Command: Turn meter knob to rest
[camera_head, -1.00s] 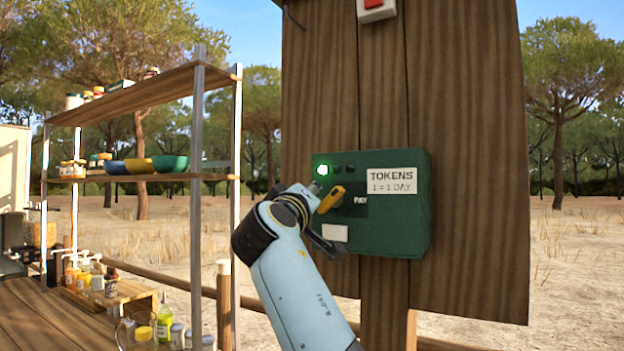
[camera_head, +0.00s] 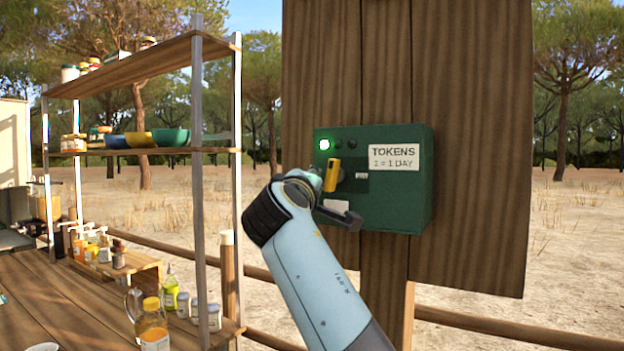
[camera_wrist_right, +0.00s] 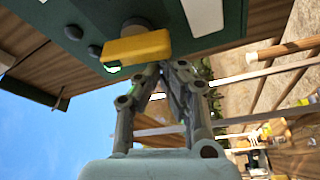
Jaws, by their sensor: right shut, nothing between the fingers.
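The green meter box (camera_head: 408,205) is fixed to the wooden board, with a "TOKENS 1 = 1 DAY" label. Its yellow knob (camera_head: 332,176) stands nearly upright, tilted slightly, on the left of the front. In the right wrist view the knob (camera_wrist_right: 137,46) is a yellow bar across the top. My right gripper (camera_wrist_right: 166,68) is shut and empty, its fingertips close beside the knob; I cannot tell whether they touch it. In the head view my right wrist hides most of the fingers. My left gripper is not in view.
A green lamp (camera_head: 324,144) is lit on the meter, beside two dark ones. The wooden board (camera_head: 465,150) rises behind the box. A shelf rack (camera_head: 197,200) with bowls and jars stands left, above a wooden counter (camera_head: 60,310) with bottles. Open sandy ground lies right.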

